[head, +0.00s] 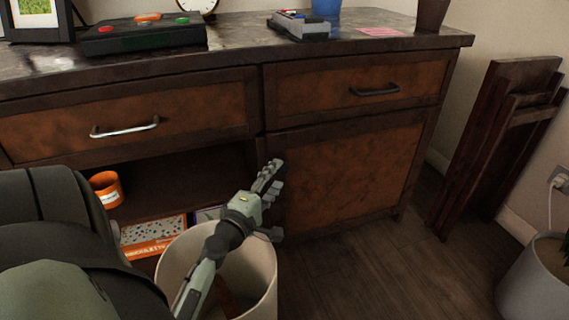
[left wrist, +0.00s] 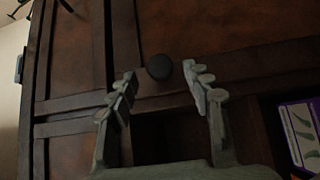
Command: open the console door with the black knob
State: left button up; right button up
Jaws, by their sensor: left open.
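The console door (head: 345,180) is a brown panel in a dark frame at the lower right of the console, and it looks shut. The black knob (left wrist: 159,67) is round and shows in the left wrist view against the dark door frame. My left gripper (head: 271,178) is open at the door's left edge; its two fingers also show in the left wrist view (left wrist: 160,84). The knob appears between and slightly beyond the fingertips, with no clear contact. In the head view the knob is hidden behind the gripper. My right gripper is not in view.
Drawers with a silver handle (head: 124,131) and a black handle (head: 375,90) lie above. An open shelf holds an orange mug (head: 106,188) and a box (head: 153,234). A pale bin (head: 262,282) stands under my forearm. Floor before the door is clear; a folded wooden stand (head: 490,145) leans right.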

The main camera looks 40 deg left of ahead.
aim_at(281, 171)
pick_arm(q)
jog(key=x, duration=0.4)
jog(key=shift+w+a, duration=0.1)
jog(key=shift+w, duration=0.3)
jog(key=shift+c, duration=0.3)
grip_shut()
